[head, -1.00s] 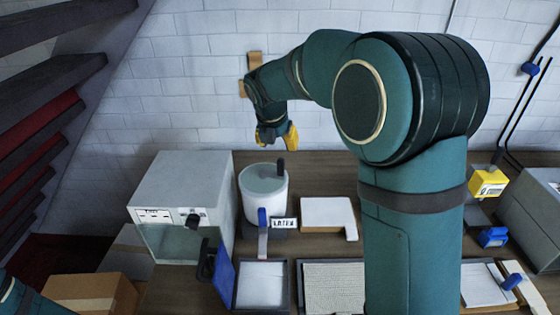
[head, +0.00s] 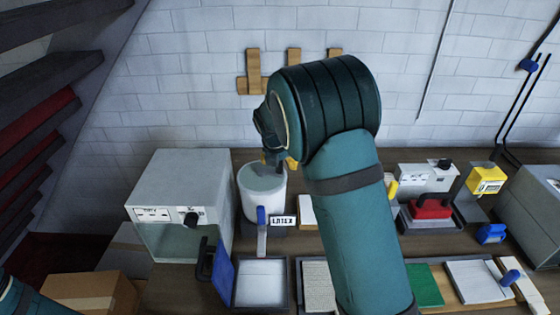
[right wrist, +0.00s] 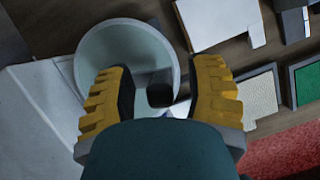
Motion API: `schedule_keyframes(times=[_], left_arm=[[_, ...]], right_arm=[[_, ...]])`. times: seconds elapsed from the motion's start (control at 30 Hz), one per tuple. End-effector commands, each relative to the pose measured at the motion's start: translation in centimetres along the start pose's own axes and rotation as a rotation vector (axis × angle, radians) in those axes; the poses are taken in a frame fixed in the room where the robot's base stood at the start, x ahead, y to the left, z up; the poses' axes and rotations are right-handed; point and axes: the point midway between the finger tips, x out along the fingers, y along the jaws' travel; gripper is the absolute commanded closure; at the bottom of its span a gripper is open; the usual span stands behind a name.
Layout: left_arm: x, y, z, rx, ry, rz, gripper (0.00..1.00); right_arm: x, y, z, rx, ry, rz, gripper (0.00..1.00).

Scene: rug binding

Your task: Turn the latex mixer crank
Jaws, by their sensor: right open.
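The latex mixer is a white cylindrical pot (head: 262,205) with a "LATEX" label (head: 283,221) at its base and a blue-handled tool in front. Its dark crank knob (head: 280,168) stands at the pot's upper right rim, partly hidden by my gripper. My right gripper (head: 277,160) is at the top of the pot, by the knob. In the right wrist view, the open yellow fingers (right wrist: 160,92) stand either side of the dark knob (right wrist: 159,95), above the round pot (right wrist: 122,55). Whether they touch it cannot be told. My left gripper is not in view.
A grey box-shaped machine (head: 180,195) stands left of the pot. White trays (head: 262,282) lie in front. A red-handled block (head: 432,208), yellow box (head: 487,180) and blue item (head: 491,234) are to the right. A cardboard box (head: 90,290) sits lower left.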

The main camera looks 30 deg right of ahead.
Motion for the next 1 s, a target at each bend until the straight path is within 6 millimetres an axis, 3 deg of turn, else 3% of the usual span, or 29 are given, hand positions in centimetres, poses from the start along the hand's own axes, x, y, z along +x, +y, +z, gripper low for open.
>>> schedule_keyframes(times=[0.07, 0.2, 0.67, 1.0], left_arm=[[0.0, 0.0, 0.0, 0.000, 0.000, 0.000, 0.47], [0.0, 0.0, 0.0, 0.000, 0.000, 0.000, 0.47], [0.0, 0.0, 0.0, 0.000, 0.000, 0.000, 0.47], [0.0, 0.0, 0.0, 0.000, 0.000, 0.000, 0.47]], right_arm=[[0.0, 0.0, 0.0, 0.000, 0.000, 0.000, 0.52], [0.0, 0.0, 0.0, 0.000, 0.000, 0.000, 1.00], [0.0, 0.0, -0.2, 0.016, 0.001, -0.008, 1.00], [-0.5, 0.0, -1.1, 0.183, 0.000, -0.078, 1.00]])
